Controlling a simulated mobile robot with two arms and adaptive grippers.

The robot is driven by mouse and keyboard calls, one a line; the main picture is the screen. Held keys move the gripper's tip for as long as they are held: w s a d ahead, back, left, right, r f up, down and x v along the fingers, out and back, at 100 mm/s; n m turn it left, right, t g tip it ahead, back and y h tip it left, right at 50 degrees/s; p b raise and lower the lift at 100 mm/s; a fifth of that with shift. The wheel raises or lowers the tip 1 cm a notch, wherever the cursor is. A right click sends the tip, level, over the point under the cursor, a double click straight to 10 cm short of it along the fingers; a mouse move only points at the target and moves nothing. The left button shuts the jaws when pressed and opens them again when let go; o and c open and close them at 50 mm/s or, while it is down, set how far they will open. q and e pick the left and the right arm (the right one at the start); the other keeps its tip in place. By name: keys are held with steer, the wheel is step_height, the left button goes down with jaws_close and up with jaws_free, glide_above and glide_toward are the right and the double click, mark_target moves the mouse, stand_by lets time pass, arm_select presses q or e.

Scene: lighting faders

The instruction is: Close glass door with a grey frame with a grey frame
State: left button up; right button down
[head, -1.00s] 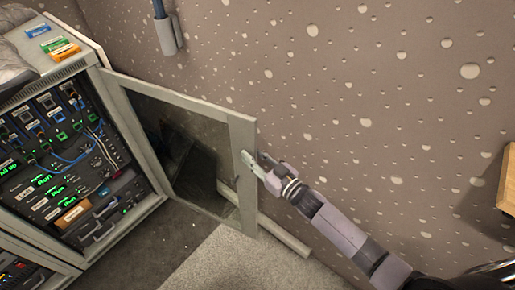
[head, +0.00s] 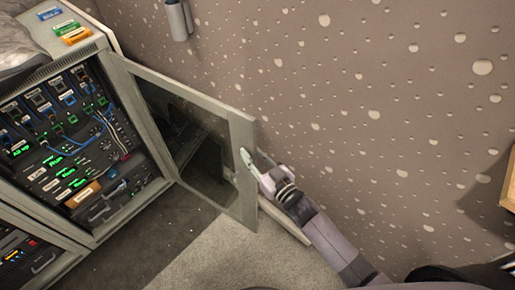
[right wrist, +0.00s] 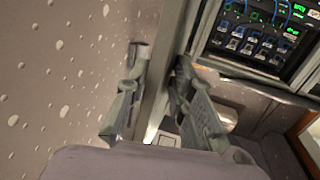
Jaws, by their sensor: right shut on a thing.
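The glass door (head: 195,140) with a grey frame stands wide open, swung out from the right side of the equipment cabinet in the head view. My right gripper (head: 252,157) is shut on the outer upright of its frame, below the top corner. In the right wrist view, the fingers of my right gripper (right wrist: 160,60) lie on either side of the grey door edge (right wrist: 168,50). My left gripper is not in view.
The open cabinet (head: 75,140) holds lit modules and blue cables. Colored labelled blocks (head: 70,27) lie on its top. A spotted wall (head: 390,110) runs behind the door. Carpeted floor (head: 200,250) is clear in front; a wooden edge (head: 509,185) is at right.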

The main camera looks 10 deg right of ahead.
steer(key=shift+s+a+m+t+h, duration=0.35)
steer(key=shift+s+a+h, duration=0.25)
steer(key=shift+s+a, duration=0.7)
